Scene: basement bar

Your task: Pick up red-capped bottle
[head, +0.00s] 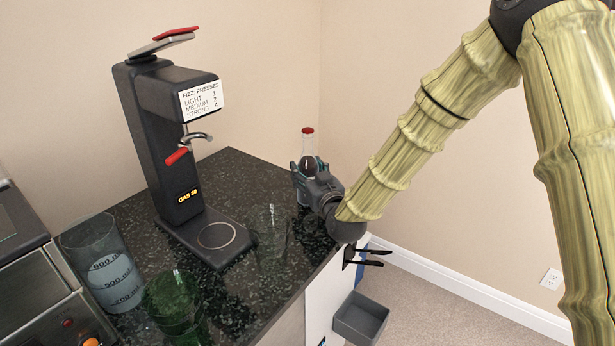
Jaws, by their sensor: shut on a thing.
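The red-capped bottle (308,143) stands upright near the far right corner of the dark counter. Its red cap and clear neck show above my gripper. My gripper (306,172) reaches in from the right and is shut on the bottle's body. The gripper hides much of the lower bottle. I cannot tell whether its base touches the counter.
A black fizz machine (165,140) stands left of the bottle on the counter (235,175). A clear glass (268,235), a green glass (172,300) and a measuring jug (105,265) stand nearer. A grey bin (361,318) hangs low beside the counter.

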